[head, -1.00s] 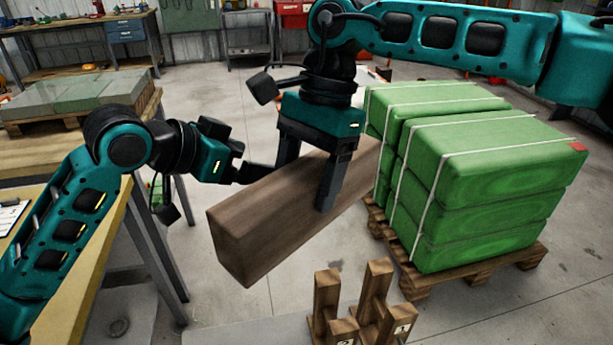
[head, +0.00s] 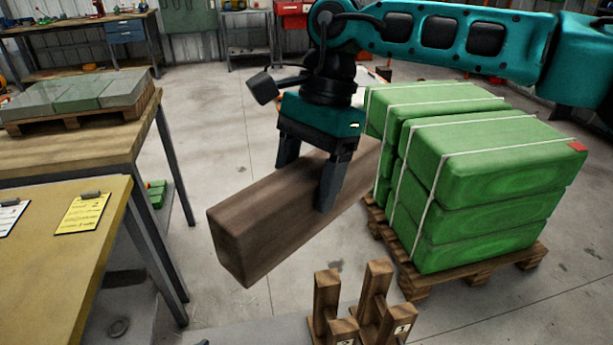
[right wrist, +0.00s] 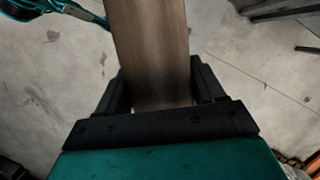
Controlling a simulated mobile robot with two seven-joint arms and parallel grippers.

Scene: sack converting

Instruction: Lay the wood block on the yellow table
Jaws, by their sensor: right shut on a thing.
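The wood block (head: 262,220) is a long brown beam held in the air over the floor in the head view. My right gripper (head: 305,187) is shut on it from above, one finger on each side. In the right wrist view the block (right wrist: 148,50) runs between the two fingers (right wrist: 158,92). The block's far end reaches in front of the green stack. The yellow table (head: 75,265) stands at the lower left, apart from the block, with its far part in view. My left gripper is out of view.
Two clipboards, one with a yellow sheet (head: 84,213), lie on the yellow table. Behind it a wooden table (head: 60,152) carries grey-green sacks on a pallet (head: 75,117). Green strapped sacks (head: 490,165) stand on a pallet at right. Wooden posts (head: 375,292) stand below the block.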

